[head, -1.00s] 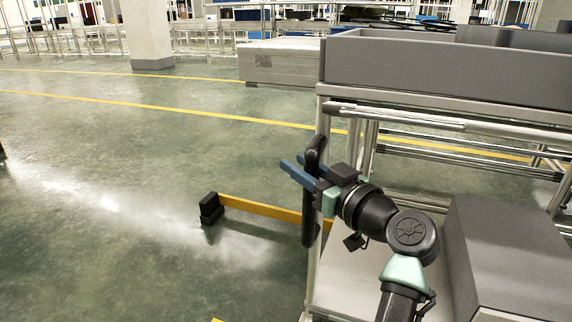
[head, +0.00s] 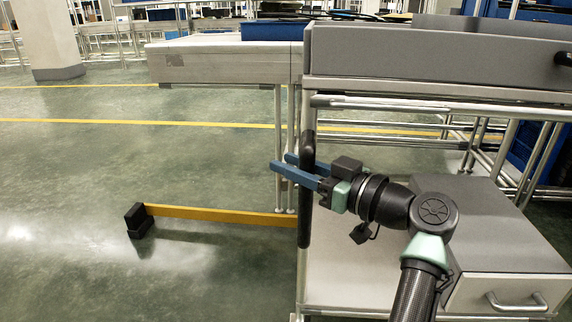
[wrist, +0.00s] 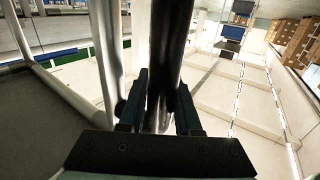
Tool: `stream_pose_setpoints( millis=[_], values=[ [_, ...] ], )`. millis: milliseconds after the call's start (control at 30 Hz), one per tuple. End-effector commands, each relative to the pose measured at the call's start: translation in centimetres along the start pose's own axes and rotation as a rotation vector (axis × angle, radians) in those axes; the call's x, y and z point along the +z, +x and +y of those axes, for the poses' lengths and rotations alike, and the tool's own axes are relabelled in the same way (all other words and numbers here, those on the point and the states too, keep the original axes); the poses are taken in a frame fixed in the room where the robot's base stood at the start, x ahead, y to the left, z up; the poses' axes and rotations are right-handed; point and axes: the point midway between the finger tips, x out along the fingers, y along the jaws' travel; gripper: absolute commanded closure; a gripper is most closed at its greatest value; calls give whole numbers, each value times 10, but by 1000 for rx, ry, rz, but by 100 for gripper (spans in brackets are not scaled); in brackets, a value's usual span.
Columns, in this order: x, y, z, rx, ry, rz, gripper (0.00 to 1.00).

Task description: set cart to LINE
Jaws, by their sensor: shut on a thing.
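The cart (head: 430,90) is a silver tube frame with a grey tray on top, at the right of the head view. A black vertical handle (head: 305,222) stands on its left post. My gripper (head: 290,172) is shut around this handle, with a blue finger on each side of it. In the wrist view the dark handle (wrist: 167,60) runs upright between the two fingers (wrist: 158,105). The line (head: 215,47) appears to be the long pale bench behind the cart, close to its left end. I cannot tell whether they touch.
A low yellow bar (head: 215,214) with a black end block (head: 138,220) lies near the floor at left. A grey drawer box (head: 490,235) sits on the cart's lower shelf. A pillar (head: 45,40) stands far back.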

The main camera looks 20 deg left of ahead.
Motion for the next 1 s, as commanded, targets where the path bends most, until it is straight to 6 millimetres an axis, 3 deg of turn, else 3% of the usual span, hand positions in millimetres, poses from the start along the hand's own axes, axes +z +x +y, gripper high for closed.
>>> stream_pose_setpoints(
  millis=[200, 233, 400, 733, 867, 1000],
  values=[
    [0, -4, 4, 11, 0, 0, 100],
    [0, -4, 4, 12, 0, 0, 66],
    [0, -4, 3, 11, 0, 0, 38],
    [-2, -10, 3, 10, 0, 0, 38],
    [-4, -30, 3, 12, 1, -1, 38],
    [-6, -62, 3, 14, 2, 1, 38]
  ],
)
